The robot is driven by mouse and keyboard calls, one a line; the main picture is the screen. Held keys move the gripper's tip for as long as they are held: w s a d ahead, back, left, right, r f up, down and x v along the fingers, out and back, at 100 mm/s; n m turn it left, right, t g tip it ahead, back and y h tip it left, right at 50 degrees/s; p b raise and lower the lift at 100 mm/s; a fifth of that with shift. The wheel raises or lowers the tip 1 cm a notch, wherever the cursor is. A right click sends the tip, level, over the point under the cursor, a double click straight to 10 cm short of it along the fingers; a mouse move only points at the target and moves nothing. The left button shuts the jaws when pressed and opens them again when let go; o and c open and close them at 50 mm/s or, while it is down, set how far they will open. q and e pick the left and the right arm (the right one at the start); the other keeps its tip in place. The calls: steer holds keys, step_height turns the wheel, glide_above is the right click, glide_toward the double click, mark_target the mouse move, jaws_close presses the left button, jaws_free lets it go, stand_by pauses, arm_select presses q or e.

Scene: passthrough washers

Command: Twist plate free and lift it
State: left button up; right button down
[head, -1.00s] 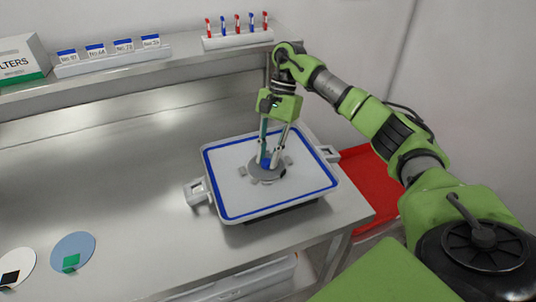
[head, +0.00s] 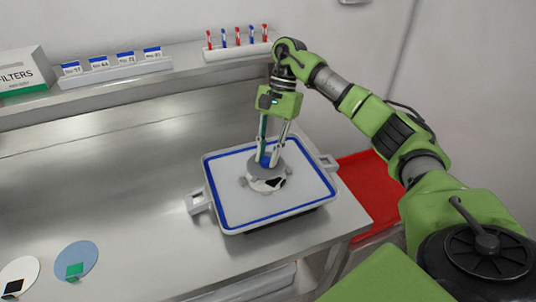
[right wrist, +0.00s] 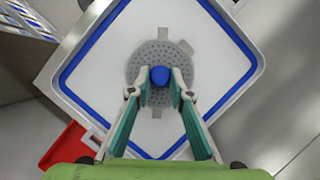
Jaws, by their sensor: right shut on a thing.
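The grey perforated round plate (head: 252,172) with its blue knob (right wrist: 160,76) is over the middle of a white tray-like fixture with a blue border (head: 226,214). My right gripper (head: 269,160) points down and is shut on the blue knob, one finger on each side. The plate sits a little above the fixture. A white and black patch (head: 271,184) shows beneath its near edge. In the right wrist view, grey tabs (right wrist: 181,46) show around the plate's rim. My left gripper is out of view.
A blue disc with a green square (head: 82,254) and a white disc with a black square (head: 24,268) lie at the front left. A shelf behind holds a filter box (head: 22,70), labelled cards and pens. A red bin (head: 368,182) is right.

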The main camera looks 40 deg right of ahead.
steer(key=shift+r+p, duration=0.65)
steer(key=shift+r, duration=0.65)
